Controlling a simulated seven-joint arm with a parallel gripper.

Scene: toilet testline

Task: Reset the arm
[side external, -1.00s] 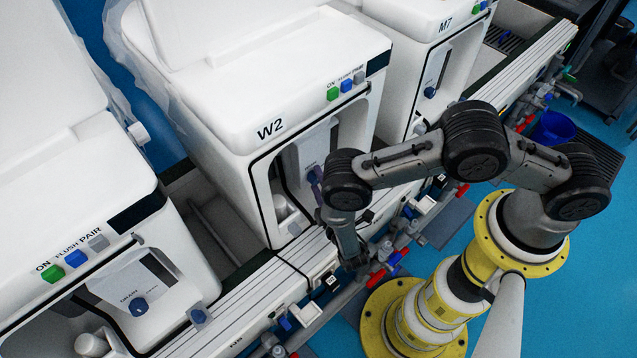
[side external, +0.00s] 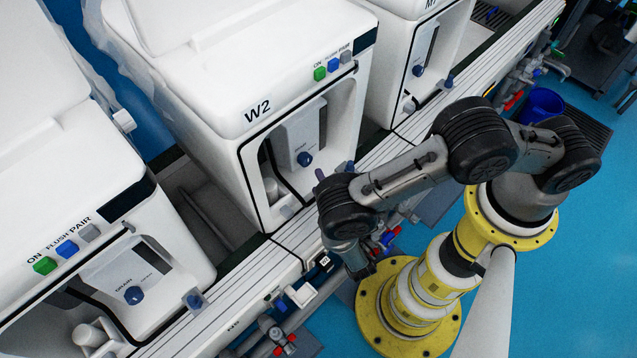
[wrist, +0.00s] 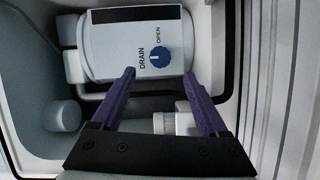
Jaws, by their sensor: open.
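My gripper (wrist: 159,102) shows in the wrist view with its two purple fingers spread apart and nothing between them. In the side external view my arm is bent in front of the white W2 unit (side external: 215,95). Its wrist hangs at the front rail, and a purple finger (side external: 321,174) shows beside it; the rest of the gripper is hidden. The W2 drain knob (side external: 304,159) is visible behind.
The left white unit (side external: 75,190) and the M7 unit (side external: 400,50) flank W2. A ribbed rail (side external: 225,300) runs along their fronts, with pipes and red-handled valves (side external: 388,239) below. A blue bucket (side external: 541,103) stands at right. Blue floor (side external: 545,290) is clear at lower right.

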